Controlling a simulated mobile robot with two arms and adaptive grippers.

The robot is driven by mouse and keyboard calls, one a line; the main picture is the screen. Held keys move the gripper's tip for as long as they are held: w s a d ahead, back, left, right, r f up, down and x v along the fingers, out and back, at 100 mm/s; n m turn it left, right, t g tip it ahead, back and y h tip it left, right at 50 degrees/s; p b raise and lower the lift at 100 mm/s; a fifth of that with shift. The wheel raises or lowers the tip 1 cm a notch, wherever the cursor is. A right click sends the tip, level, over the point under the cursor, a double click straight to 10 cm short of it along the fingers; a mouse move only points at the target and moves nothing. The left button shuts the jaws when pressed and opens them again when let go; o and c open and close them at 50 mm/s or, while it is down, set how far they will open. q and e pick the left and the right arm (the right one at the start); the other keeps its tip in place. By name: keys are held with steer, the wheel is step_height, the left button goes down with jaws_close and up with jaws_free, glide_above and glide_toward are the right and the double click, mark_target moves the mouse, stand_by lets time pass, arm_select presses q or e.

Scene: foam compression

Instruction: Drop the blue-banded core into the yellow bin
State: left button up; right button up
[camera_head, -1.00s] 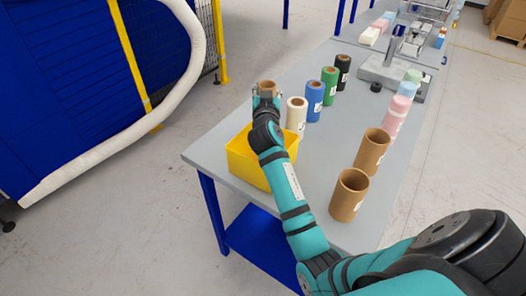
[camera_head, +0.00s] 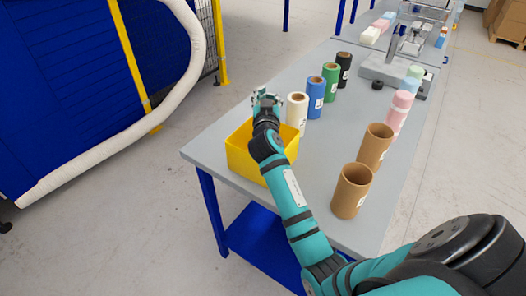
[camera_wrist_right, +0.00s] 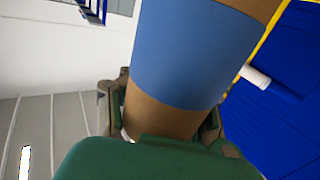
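The blue-banded core (camera_wrist_right: 192,55), a brown tube with a wide blue band, fills much of the right wrist view at a tilt, close to the camera. It does not show in the head view. The yellow bin (camera_head: 243,163) stands at the near left corner of the table; my arm hides part of its inside. My left gripper is out of view.
White (camera_head: 296,112), blue (camera_head: 315,98), green (camera_head: 330,83) and black (camera_head: 343,68) rolls stand in a row right of the bin. Two brown tubes (camera_head: 352,190) and pink rolls line the right side. A metal fixture (camera_head: 385,75) is farther back. The table's middle is clear.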

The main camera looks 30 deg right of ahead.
steer(key=shift+o, duration=1.1)
steer(key=o, duration=0.4)
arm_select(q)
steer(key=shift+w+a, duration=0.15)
arm_select(e)
steer(key=v, duration=1.2)
steer(key=shift+a, duration=0.1)
